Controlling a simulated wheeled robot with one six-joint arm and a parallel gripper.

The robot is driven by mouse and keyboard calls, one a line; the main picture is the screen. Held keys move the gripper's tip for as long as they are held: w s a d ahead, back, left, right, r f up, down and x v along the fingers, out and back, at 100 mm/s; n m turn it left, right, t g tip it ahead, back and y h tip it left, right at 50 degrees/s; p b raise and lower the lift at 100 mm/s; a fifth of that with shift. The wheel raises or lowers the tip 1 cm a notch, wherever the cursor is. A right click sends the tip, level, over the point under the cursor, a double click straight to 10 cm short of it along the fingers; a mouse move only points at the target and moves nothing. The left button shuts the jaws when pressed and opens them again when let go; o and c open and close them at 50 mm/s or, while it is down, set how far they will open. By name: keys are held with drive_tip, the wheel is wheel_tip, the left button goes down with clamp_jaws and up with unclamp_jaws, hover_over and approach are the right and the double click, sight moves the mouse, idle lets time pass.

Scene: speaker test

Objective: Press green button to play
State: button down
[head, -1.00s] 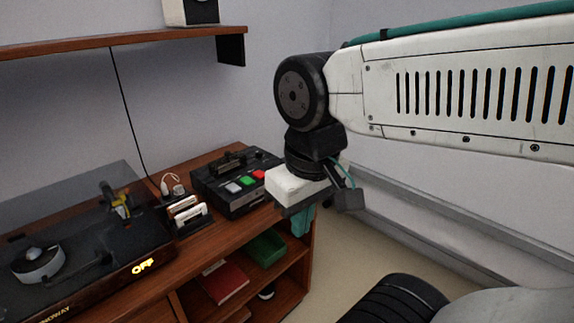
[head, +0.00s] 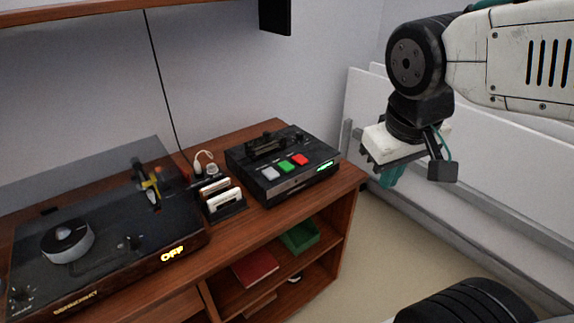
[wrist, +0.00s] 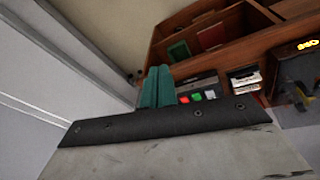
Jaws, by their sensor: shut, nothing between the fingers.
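The green button (head: 285,167) is on the top of a black tape player (head: 320,177) on the wooden cabinet. It sits between a white button (head: 269,173) and a red button (head: 299,160). In the wrist view, the green button (wrist: 197,97) shows just right of my fingers. My gripper (head: 389,178) is shut and empty, with teal fingers pointing down. It is in the air to the right of the player, apart from it. The fingers (wrist: 158,72) also show together in the wrist view.
A turntable (head: 70,240) with a lit OFF sign is at the left of the cabinet (head: 250,232). A cassette rack (head: 224,207) stands between it and the player. A shelf (head: 100,22) hangs above. A green bin (head: 300,237) and red book (head: 256,269) lie below.

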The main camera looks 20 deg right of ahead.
drive_tip(key=w+d+r+n+t+h, duration=0.1)
drive_tip(key=w+d+n+t, duration=0.15)
drive_tip(key=w, duration=0.85)
drive_tip(key=w+d+r+n+t+h, duration=0.2)
drive_tip(key=w+d+t, duration=0.15)
drive_tip(key=w, duration=0.75)
drive_tip(key=n+y, duration=0.9)
drive_tip(key=n, duration=0.2)
hover_over(289, 166)
wheel_tip(289, 166, down, 11)
drive_tip(key=shift+s+r+m, duration=0.1)
drive_tip(key=shift+r+m, duration=0.05)
drive_tip(key=shift+m, duration=0.1)
drive_tip(key=shift+f, duration=4.4)
